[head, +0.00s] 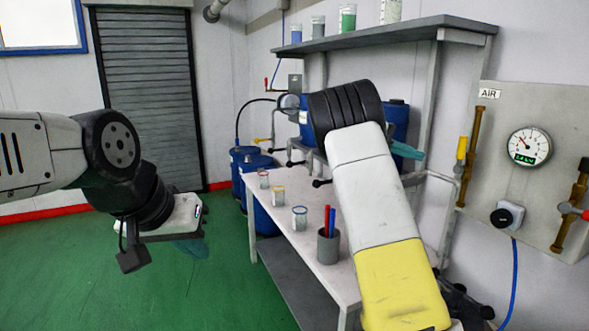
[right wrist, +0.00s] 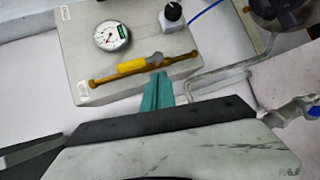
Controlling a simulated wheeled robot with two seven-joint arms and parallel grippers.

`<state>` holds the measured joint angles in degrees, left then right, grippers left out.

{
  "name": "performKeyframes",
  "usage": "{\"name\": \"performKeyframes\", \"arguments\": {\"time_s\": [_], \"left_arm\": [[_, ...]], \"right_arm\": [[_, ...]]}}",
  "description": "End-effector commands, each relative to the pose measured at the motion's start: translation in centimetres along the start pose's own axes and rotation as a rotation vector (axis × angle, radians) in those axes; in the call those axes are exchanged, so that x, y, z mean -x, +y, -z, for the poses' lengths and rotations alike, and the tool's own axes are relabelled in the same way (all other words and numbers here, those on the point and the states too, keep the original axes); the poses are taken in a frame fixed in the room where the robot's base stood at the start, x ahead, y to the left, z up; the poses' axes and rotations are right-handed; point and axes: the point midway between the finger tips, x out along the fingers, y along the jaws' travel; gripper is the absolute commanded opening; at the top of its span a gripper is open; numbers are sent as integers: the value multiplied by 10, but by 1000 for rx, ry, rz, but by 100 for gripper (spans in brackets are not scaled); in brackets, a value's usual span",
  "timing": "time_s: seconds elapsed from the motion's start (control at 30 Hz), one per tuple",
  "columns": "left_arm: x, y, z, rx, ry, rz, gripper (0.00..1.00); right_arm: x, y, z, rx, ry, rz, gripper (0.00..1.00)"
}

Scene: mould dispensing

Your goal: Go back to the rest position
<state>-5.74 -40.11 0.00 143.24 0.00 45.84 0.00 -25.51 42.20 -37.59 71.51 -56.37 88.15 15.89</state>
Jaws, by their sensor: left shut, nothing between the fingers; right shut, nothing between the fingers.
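My left gripper (head: 190,248) hangs over the green floor, left of the white table. Its teal fingers are shut and empty, partly hidden behind the wrist. My right arm reaches up across the table. My right gripper (head: 407,151) shows as a teal tip beyond the arm's dark joint, above the back of the table. In the right wrist view its teal fingers (right wrist: 157,92) are together with nothing between them. They appear in front of the wall and the gauge panel (right wrist: 180,65). Neither gripper is seen touching anything.
The white table (head: 285,235) bears small jars (head: 300,218) and a grey cup (head: 328,246) with red and blue sticks. Blue drums (head: 262,218) stand behind. A shelf (head: 390,32) with jars is above. The air panel (head: 535,110) is right. The green floor (head: 80,270) is clear.

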Motion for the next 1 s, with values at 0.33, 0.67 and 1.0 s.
{"name": "performKeyframes", "arguments": {"time_s": [0.33, 0.67, 1.0], "left_arm": [[0, 0, 0, 0, 0, 0, 0], [0, 0, 0, 0, 0, 0, 0], [0, 0, 0, 0, 0, 0, 0]], "right_arm": [[-20, -54, -105, 64, 120, 695, 0], [53, -81, -221, 14, 369, 1175, 0], [115, -107, -328, -97, 609, 1423, 0]]}}
